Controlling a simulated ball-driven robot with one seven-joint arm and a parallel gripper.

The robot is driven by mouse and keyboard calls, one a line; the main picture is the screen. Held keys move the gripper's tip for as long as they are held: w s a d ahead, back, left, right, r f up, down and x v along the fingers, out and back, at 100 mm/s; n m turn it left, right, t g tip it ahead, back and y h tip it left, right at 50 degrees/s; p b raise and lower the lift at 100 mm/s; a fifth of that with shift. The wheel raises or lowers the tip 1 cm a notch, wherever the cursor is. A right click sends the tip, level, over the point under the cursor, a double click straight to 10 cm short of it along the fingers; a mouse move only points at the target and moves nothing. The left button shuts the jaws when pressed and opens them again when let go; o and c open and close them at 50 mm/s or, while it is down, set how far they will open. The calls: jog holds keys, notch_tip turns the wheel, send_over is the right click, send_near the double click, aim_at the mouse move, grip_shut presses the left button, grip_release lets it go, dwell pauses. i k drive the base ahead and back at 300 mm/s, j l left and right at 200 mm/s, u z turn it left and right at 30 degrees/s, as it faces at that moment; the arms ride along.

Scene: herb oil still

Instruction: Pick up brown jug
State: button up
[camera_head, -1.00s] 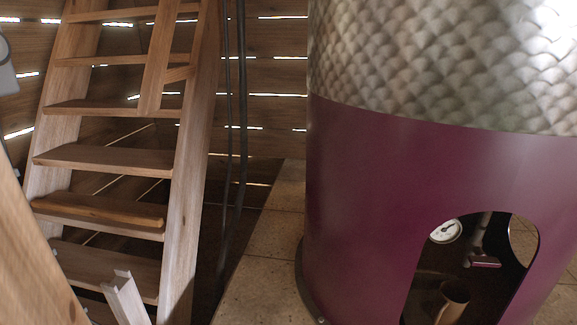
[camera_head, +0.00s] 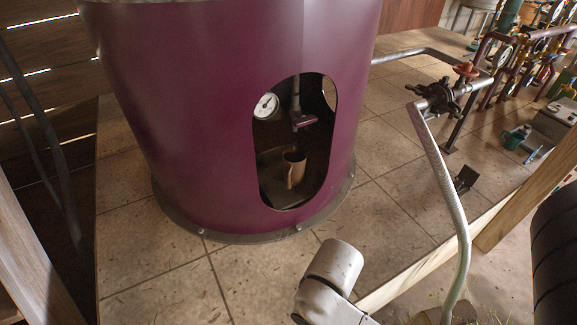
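The brown jug (camera_head: 294,168) stands upright inside the arched opening of the purple still (camera_head: 215,120). A round white gauge (camera_head: 266,106) is to the upper left of the jug. A pale grey link of my arm (camera_head: 335,265) shows at the bottom, in front of the still and well apart from the jug. My gripper is not in the picture.
Tiled floor (camera_head: 400,180) lies clear around the still. A pale hose (camera_head: 450,190) hangs from a dark valve (camera_head: 440,97) at right. A wooden edge (camera_head: 420,262) bounds the tiles. Pipes with gauges stand at the far right.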

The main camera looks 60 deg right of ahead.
aim_at(295, 156)
jog(key=i+j+z, duration=0.1)
jog(key=i+z, duration=0.25)
jog(key=i+j+z, duration=0.15)
jog(key=z, duration=0.2)
jog(key=i+j+z, duration=0.35)
jog(key=k+l, duration=0.05)
